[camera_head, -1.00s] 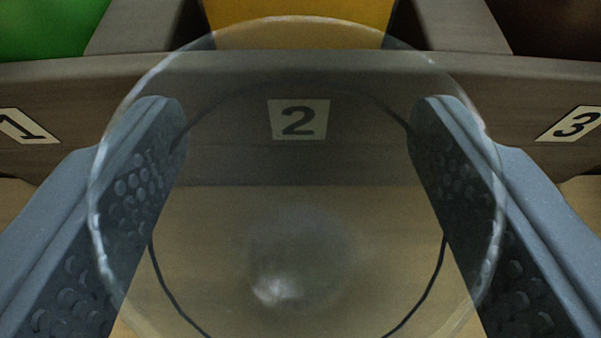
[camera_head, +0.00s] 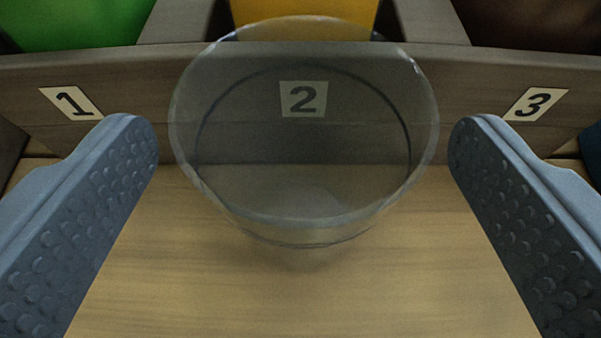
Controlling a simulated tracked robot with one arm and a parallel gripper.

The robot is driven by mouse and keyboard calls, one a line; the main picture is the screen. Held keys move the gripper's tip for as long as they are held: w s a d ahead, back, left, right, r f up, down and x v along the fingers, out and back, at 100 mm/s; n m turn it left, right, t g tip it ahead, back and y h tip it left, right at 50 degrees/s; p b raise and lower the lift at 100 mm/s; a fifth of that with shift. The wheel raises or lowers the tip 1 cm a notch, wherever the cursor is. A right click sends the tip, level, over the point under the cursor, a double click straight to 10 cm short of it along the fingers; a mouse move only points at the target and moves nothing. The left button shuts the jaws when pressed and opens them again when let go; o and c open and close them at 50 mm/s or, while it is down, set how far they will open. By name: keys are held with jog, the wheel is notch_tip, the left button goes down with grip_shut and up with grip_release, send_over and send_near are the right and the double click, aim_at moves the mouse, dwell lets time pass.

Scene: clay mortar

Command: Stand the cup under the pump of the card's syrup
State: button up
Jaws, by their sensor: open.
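A clear, see-through cup (camera_head: 300,215) stands upright on the wooden surface in front of the panel marked 2. Its rim faces up towards the camera and the label 2 (camera_head: 303,99) shows through its wall. My gripper (camera_head: 303,140) is open, with one blue-grey finger on each side of the cup and a clear gap to it on both sides. A yellow block of colour (camera_head: 305,10) shows behind label 2, green (camera_head: 70,25) behind label 1 and dark brown (camera_head: 530,25) behind label 3. No pump and no card are in view.
A grey-brown wooden front wall (camera_head: 230,150) runs across behind the cup, with label 1 (camera_head: 71,103) at left and label 3 (camera_head: 536,104) at right. Grey dividers part the coloured bays. The light wooden surface (camera_head: 300,300) nearest me is clear.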

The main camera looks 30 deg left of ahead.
jog(key=p+v, duration=0.1)
jog(key=v, duration=0.7)
jog(key=shift+s+d+p, duration=0.15)
jog(key=shift+s+p, duration=0.15)
jog(key=shift+p, duration=0.1)
jog(key=shift+r, duration=0.2)
jog(key=w+d+r+m+t+h, duration=0.1)
jog(key=w+d+r+m, duration=0.15)
jog(key=d+r, duration=0.6)
jog(key=w+d+r+m+t+h, duration=0.15)
jog(key=w+d+r, duration=0.3)
jog(key=r, duration=0.75)
jog(key=s+d+r+h, duration=0.1)
jog(key=s+d+r, duration=0.3)
jog(key=d+r, duration=0.2)
jog(key=s+d+r+m+t+h, duration=0.1)
jog(key=s+d+r+h, duration=0.1)
jog(key=d+r, duration=0.4)
jog(key=s+d+r+m+h, duration=0.1)
jog(key=s+d+r, duration=0.4)
jog(key=r, duration=0.6)
jog(key=shift+s+d, duration=0.35)
jog(key=shift+d, duration=0.45)
jog(key=shift+r+t+h, duration=0.15)
jog(key=shift+t+h, duration=0.1)
